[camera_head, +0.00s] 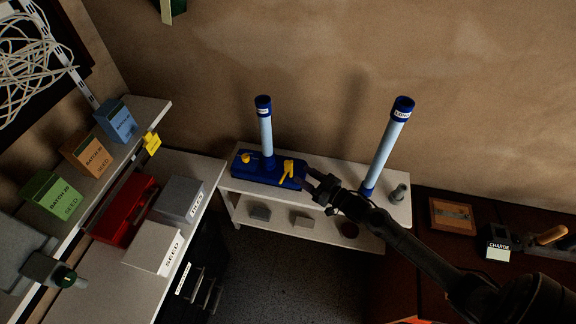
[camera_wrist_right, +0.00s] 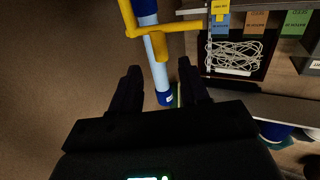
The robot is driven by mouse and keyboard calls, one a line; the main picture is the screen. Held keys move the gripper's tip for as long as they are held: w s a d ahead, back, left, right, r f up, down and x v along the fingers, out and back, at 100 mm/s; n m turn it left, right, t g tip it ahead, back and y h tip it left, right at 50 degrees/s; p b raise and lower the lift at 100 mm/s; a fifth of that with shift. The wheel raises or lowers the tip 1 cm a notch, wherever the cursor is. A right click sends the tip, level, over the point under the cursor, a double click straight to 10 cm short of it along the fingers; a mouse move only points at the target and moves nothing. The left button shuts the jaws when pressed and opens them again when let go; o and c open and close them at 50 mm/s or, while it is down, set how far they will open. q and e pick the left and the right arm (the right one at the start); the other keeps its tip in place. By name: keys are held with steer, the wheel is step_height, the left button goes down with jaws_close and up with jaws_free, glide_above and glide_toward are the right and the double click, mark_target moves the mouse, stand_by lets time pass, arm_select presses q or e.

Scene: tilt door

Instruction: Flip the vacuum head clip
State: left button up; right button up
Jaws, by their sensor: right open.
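The vacuum head (camera_head: 262,172) is a dark blue block at the left end of a white bench, with an upright light-blue tube (camera_head: 266,135) on it. A yellow clip (camera_head: 287,169) stands on its right part; a smaller yellow piece (camera_head: 246,158) is on its left. My right gripper (camera_head: 310,180) is just right of the clip, at the head's right end. In the right wrist view, the yellow clip (camera_wrist_right: 165,30) crosses ahead of the open, empty fingers (camera_wrist_right: 160,85), apparently not between them. Contact cannot be told. My left gripper is not in view.
A second blue tube (camera_head: 385,150) stands at the bench's right, beyond my right arm. The white bench (camera_head: 345,178) has a small grey part (camera_head: 398,193) at its right end. Shelves with boxes stand at left; a brown wall is behind.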

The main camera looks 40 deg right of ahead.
mark_target(289, 167)
steer(key=w, duration=0.2)
steer(key=w+a, duration=0.1)
steer(key=w, duration=0.5)
steer(key=shift+a, duration=0.3)
steer(key=shift+c, duration=0.3)
jaws_close()
